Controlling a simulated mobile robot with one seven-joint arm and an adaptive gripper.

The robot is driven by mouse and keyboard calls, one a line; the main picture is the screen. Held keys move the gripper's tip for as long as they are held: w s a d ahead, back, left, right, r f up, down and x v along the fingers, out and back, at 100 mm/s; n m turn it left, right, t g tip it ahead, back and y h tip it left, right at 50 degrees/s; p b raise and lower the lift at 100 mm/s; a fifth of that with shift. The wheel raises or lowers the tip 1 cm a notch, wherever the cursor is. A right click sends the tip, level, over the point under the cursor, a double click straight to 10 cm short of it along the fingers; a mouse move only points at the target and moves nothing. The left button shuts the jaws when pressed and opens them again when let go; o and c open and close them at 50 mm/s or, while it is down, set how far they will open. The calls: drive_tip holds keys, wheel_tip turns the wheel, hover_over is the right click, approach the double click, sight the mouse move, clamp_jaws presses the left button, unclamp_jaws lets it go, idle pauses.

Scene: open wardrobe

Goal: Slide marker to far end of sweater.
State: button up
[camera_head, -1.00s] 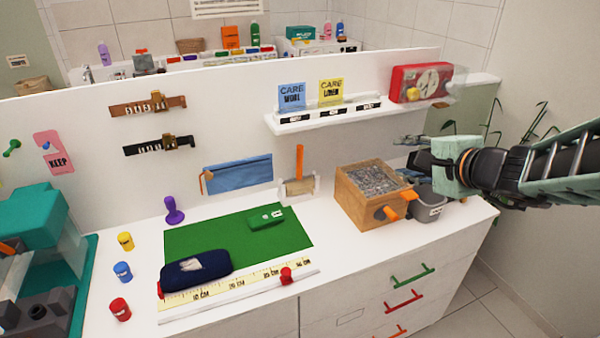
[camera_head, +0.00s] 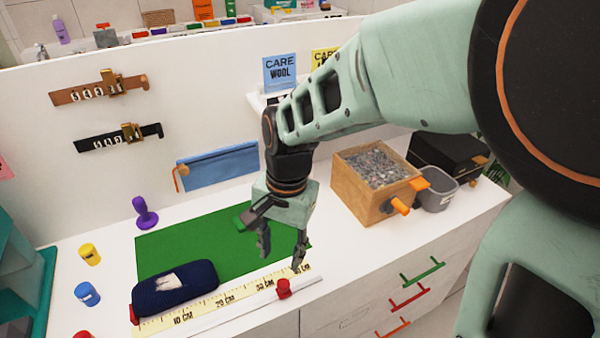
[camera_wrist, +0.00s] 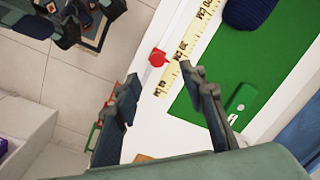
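The red marker (camera_head: 283,288) sits on a thin white rail (camera_head: 240,306) along the front of a yellow ruler (camera_head: 230,295), toward its right end. It also shows in the wrist view (camera_wrist: 157,58). My gripper (camera_head: 282,260) points down above the ruler's right part. Its fingers (camera_wrist: 160,76) are spread and empty, with the marker just beyond the tips in the wrist view.
A green object (camera_wrist: 240,98) lies on the mat, partly hidden by my gripper in the head view. A wooden box (camera_head: 370,190) and grey bin (camera_head: 436,190) stand to the right. A purple stamp-like object (camera_head: 145,213) and coloured cylinders (camera_head: 88,292) stand at left.

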sight(283, 282)
drive_tip(key=shift+h, duration=0.5)
drive_tip(key=f, duration=1.1)
drive_tip(key=shift+w+f, duration=0.25)
drive_tip(key=shift+w, duration=0.05)
drive_tip(key=shift+c, duration=0.5)
clamp_jaws()
drive_tip(key=shift+a, duration=0.1)
